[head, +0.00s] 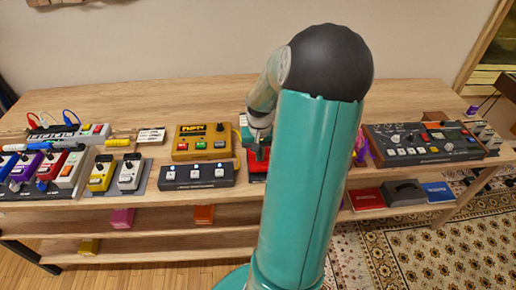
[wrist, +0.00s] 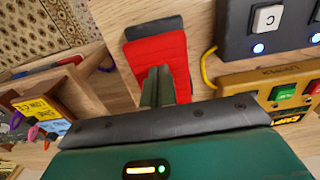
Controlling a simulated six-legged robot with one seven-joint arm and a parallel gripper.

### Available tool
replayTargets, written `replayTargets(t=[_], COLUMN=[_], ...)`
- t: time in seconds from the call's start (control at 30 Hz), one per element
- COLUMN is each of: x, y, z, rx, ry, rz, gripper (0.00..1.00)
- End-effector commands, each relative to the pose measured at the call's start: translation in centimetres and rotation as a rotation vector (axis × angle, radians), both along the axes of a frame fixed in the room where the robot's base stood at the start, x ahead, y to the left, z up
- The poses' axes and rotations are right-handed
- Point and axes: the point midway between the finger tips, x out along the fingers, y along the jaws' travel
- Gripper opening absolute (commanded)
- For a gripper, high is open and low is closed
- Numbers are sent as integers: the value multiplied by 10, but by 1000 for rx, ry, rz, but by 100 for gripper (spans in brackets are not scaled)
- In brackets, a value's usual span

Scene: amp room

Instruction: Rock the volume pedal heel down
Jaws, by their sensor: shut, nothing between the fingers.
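The volume pedal appears to be the red pedal (wrist: 150,55) with a dark end (wrist: 153,28), lying on the wooden tabletop in the wrist view. In the head view a small part of the red pedal (head: 257,160) shows beside my teal arm, which hides the rest. My gripper (wrist: 157,82) is shut and empty, its two fingers together over the red surface. I cannot tell whether the fingertips touch it. In the head view my gripper (head: 258,138) points down at the pedal. I cannot tell the pedal's tilt.
A black footswitch (head: 195,175) and a yellow pedal (head: 202,142) stand close by on the left. A yellow cable (wrist: 208,66) runs beside the red pedal. A mixer-like unit (head: 425,142) is on the right. A lower shelf (head: 160,215) holds several small boxes.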

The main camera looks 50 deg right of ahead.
Motion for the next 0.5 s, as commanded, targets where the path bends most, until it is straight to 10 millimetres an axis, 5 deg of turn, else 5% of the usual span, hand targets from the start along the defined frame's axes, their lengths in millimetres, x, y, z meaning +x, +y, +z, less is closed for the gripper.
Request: replayTargets(t=[0.5], x=[0], y=[0], z=[-7], rx=[-1], ry=[-1], rz=[0], gripper=[0])
